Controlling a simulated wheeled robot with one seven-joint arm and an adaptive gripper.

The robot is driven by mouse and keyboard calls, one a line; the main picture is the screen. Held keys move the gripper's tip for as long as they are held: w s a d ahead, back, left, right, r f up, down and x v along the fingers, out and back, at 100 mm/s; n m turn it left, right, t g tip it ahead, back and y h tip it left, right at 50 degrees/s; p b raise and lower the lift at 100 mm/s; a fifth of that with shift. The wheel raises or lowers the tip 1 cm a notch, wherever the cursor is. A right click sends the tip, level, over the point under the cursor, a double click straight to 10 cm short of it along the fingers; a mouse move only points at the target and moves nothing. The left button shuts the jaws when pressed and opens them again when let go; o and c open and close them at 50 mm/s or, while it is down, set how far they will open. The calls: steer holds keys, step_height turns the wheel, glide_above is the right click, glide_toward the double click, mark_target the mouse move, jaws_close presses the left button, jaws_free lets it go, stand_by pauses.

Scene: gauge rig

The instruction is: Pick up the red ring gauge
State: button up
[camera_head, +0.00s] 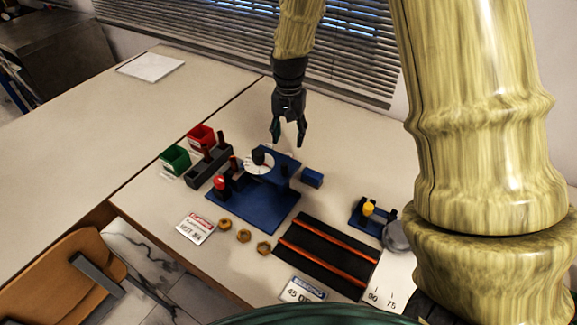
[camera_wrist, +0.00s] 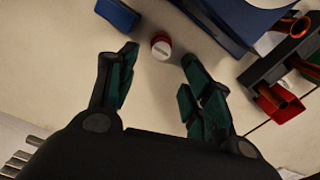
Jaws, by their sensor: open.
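A small round red piece with a pale top (camera_wrist: 161,45) stands on the table in the wrist view. It looks like the red ring gauge, but I cannot make out a bore. My gripper (camera_wrist: 160,56) is open, with one finger on each side of this piece in the picture and nothing held. In the head view my gripper (camera_head: 287,144) hangs fingers down behind the blue fixture (camera_head: 258,208). I cannot make out the red piece behind the fixture there. Another red round part (camera_head: 220,183) sits at the fixture's left side.
A blue block (camera_head: 312,178) lies right of the fixture. A dark rack with rods (camera_head: 207,168), a green bin (camera_head: 175,160) and a red bin (camera_head: 201,136) stand left. Brass nuts (camera_head: 243,236) and a black tray (camera_head: 318,262) lie in front. The left table is mostly bare.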

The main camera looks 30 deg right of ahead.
mark_target(289, 155)
step_height(289, 155, down, 4)
steer(key=shift+r, duration=0.25)
steer(key=shift+s+f+p, duration=0.15)
steer(key=shift+f+p, duration=0.2)
steer(key=shift+f, duration=0.25)
steer(key=shift+a+f+p, duration=0.15)
steer(key=shift+f+p, duration=0.3)
steer(key=shift+f, duration=1.65)
jaws_close()
